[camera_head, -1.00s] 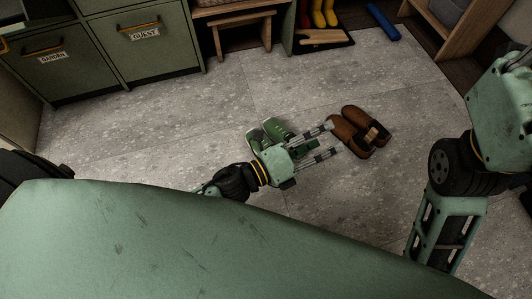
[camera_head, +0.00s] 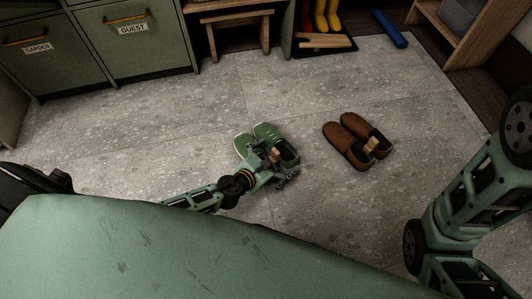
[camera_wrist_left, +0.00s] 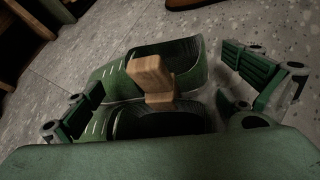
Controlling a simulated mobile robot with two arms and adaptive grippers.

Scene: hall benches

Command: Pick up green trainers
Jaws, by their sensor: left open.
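The green trainers (camera_head: 262,134) stand side by side on the grey floor, toes pointing away from me. They also show in the left wrist view (camera_wrist_left: 189,49), where a light wooden block (camera_wrist_left: 150,77) sits between them at the heel end. My left gripper (camera_head: 273,170) is over the heel end of the pair. In the left wrist view my left gripper (camera_wrist_left: 168,95) is open, one finger on each side of the trainers and block, with visible gaps. The lower part of the trainers is hidden by the gripper body. My right arm shows at the right; its gripper is out of view.
Brown shoes (camera_head: 354,141) with a wooden piece stand to the right of the trainers. Green drawers labelled GARDEN and GUEST (camera_head: 139,45), a wooden stool (camera_head: 237,17), yellow boots (camera_head: 326,14) and a blue roll (camera_head: 388,28) lie farther back.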

